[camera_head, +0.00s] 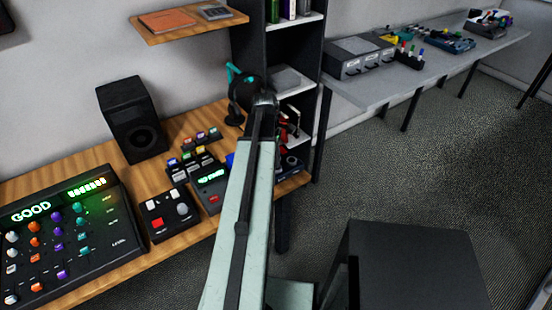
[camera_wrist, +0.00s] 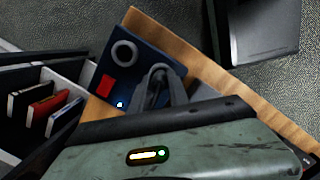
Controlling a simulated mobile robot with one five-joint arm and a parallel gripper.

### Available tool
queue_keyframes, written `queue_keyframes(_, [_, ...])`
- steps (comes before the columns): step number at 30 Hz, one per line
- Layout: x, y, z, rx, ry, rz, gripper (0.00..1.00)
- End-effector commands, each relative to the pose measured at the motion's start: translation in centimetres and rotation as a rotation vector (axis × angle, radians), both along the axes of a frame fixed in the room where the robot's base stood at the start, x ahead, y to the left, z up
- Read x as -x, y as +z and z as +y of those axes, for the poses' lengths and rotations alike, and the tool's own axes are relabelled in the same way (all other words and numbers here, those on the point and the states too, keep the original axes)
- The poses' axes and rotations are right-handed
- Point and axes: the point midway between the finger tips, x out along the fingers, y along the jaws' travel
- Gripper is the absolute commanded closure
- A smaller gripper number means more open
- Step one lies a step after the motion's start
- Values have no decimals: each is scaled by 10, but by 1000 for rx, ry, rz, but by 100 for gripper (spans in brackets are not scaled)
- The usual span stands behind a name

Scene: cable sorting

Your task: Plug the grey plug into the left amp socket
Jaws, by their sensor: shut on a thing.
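In the wrist view my gripper (camera_wrist: 160,92) shows as dark fingers beyond my green wrist housing. It is shut on a small grey piece that looks like the grey plug; its outline blends with the fingers. Right behind it is a dark blue box (camera_wrist: 142,45) with a grey ring, a red square and a small white light. I cannot tell whether the piece touches the box. In the head view my arm reaches over the desk's right end, and its dark end (camera_head: 265,100) is in front of the shelf.
The wooden desk (camera_head: 95,295) holds a mixer (camera_head: 70,235) reading GOOD, a black speaker (camera_head: 133,120) and several small devices. Shelves (camera_head: 297,25) stand behind my arm. A grey table (camera_head: 440,75) at the back right holds a grey unit (camera_head: 352,55) and coloured plugs.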

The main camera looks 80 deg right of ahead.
Motion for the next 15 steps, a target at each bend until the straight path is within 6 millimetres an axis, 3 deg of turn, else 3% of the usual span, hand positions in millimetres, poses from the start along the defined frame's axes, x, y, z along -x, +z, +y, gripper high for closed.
queue_keyframes(11, [0,-2,0,0,0,0,100])
queue_keyframes(12, [0,-2,0,0,0,0,68])
queue_keyframes(14, [0,-2,0,0,0,0,53])
queue_keyframes(15, [0,-2,0,0,0,0,53])
